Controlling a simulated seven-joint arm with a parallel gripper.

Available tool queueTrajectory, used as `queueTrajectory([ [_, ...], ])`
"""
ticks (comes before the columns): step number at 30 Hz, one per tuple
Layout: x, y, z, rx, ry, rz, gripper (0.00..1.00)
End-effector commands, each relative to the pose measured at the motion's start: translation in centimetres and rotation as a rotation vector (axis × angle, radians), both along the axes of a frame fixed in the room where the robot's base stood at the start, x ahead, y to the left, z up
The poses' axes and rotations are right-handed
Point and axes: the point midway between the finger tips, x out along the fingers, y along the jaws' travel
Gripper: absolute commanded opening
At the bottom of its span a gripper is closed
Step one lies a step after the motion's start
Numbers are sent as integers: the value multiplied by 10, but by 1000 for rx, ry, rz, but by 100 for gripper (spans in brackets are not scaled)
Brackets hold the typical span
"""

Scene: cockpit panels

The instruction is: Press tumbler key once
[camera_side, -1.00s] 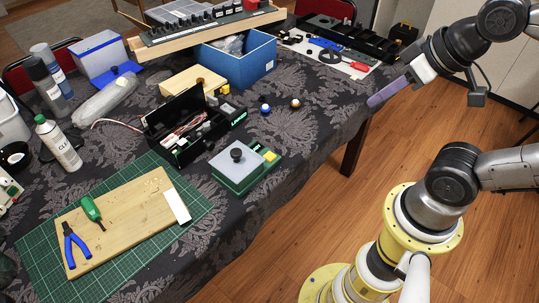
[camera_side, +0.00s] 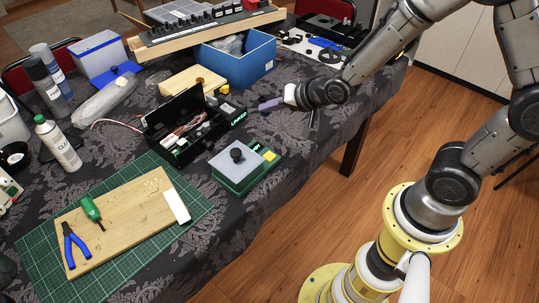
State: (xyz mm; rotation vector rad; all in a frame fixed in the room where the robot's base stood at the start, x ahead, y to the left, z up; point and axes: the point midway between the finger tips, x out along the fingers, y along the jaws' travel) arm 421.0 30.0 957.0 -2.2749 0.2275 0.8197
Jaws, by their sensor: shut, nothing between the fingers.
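My gripper (camera_side: 262,106) has purple fingers and is shut and empty. It points left over the table, at the right of the open black box (camera_side: 186,122). A black part with a green label (camera_side: 238,118) lies just left of and below the fingertips in the picture. Whether they touch cannot be told. A green box with a grey top (camera_side: 233,178) stands nearer the camera, with a black knob (camera_side: 237,154) and a yellow button (camera_side: 269,156). A row of black switches (camera_side: 205,22) stands on a raised panel at the back. Which part is the tumbler key I cannot tell.
A blue bin (camera_side: 240,66) and a wooden block (camera_side: 190,80) stand behind the black box. A green cutting mat (camera_side: 40,250) with a wooden board (camera_side: 125,215), pliers and a screwdriver lies front left. Bottles stand at far left. The cloth right of the green box is clear.

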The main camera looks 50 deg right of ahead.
Motion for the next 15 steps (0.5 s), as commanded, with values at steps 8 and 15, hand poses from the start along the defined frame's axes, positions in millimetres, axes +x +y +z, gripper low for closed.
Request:
queueTrajectory([
  [8,-15,3,-45,-9,102,12,0],
  [15,-16,4,-47,-10,107,15,0],
])
